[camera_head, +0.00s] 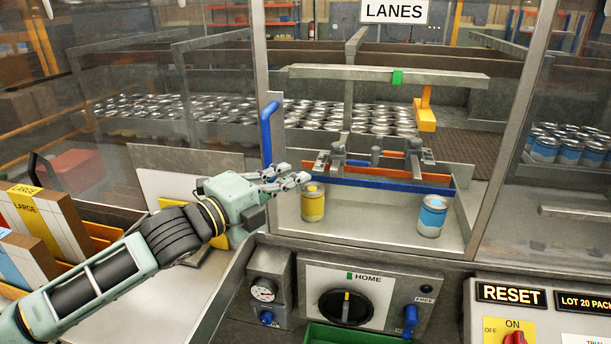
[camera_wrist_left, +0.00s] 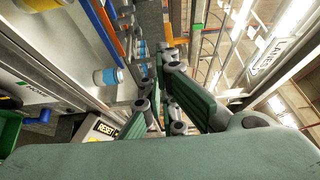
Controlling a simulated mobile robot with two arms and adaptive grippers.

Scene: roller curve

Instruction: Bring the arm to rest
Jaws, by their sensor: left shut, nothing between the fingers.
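My left arm reaches in from the lower left in the head view. Its gripper (camera_head: 290,180) is shut and empty, just above and left of a yellow can (camera_head: 313,203) on the metal shelf. The gripper fingers (camera_wrist_left: 165,90) also show in the wrist view. A blue can (camera_head: 432,215) stands upright to the right on the same shelf; a can with a blue label (camera_wrist_left: 108,77) shows in the wrist view. My right gripper is not in view.
A blue upright handle (camera_head: 268,132) stands just behind the gripper. A HOME dial panel (camera_head: 350,298) and a RESET panel (camera_head: 510,294) are in front. Many cans (camera_head: 350,117) fill the lanes behind. Boxes marked LARGE (camera_head: 45,222) stand at left.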

